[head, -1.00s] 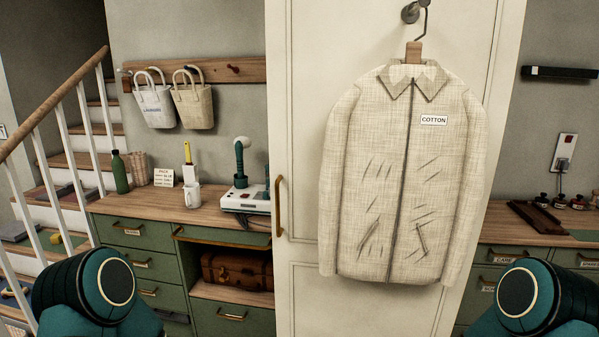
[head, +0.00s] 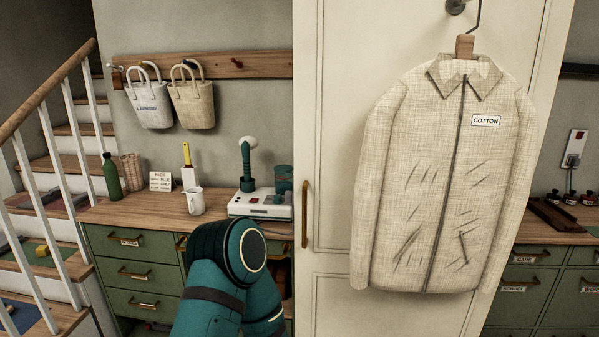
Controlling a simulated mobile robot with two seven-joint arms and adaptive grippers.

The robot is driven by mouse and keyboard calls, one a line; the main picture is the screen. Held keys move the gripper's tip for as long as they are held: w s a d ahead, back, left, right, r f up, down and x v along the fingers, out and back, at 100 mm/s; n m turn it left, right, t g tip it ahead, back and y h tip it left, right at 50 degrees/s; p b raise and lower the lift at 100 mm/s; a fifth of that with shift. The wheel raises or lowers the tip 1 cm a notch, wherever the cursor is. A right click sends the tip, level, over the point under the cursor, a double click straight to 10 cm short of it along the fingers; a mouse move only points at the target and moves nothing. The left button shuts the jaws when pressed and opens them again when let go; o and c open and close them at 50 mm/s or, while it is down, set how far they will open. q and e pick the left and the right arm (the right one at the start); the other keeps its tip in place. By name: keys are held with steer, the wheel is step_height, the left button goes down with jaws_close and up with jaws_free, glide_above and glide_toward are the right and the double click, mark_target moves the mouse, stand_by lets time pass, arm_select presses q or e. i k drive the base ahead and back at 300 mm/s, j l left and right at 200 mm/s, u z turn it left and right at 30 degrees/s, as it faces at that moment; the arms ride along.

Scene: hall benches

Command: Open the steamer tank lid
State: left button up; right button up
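The steamer (head: 262,203) is a low white unit on the wooden counter, left of the tall cream door. A teal steam head (head: 246,160) stands upright on it. A teal cylinder that looks like its tank (head: 284,178) sits at its right rear, close to the door edge. The tank's lid is too small to make out as open or shut. My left arm rises at the bottom centre, in front of the drawers and below the steamer. Neither gripper shows in the head view.
The counter (head: 130,213) also holds a green bottle (head: 111,177), a small sign (head: 160,181) and a white mug (head: 195,201). A cotton jacket (head: 445,190) hangs on the door (head: 325,150). Stairs with a railing (head: 60,160) stand at left.

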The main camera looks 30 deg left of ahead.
mark_target(281, 170)
steer(key=j+z, duration=0.35)
steer(key=j, duration=1.1)
steer(key=k+j+z, duration=0.1)
steer(key=j, duration=0.4)
